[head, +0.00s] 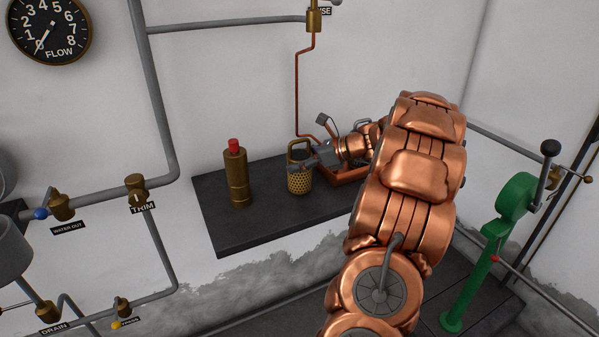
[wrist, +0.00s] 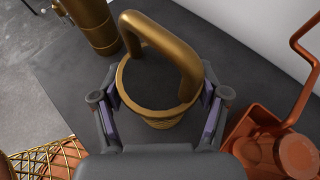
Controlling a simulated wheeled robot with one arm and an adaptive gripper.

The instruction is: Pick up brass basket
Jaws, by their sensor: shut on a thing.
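The brass basket (head: 300,180) is a small perforated cup with an arched handle, at the middle of the dark shelf in the head view. In the wrist view, the basket (wrist: 160,122) sits between the fingers, its handle arching over its dark opening. My gripper (head: 313,161) reaches it from the right in the head view. In the wrist view, the fingers of my gripper (wrist: 158,110) are shut on the basket's sides. The basket looks upright at the shelf; I cannot tell whether its base touches the surface.
A brass cylinder with a red top (head: 237,175) stands left of the basket on the dark shelf (head: 265,222). A copper-red tray (head: 347,174) lies to the right, partly behind my arm. The shelf's front strip is clear. A green lever stand (head: 480,260) stands at right.

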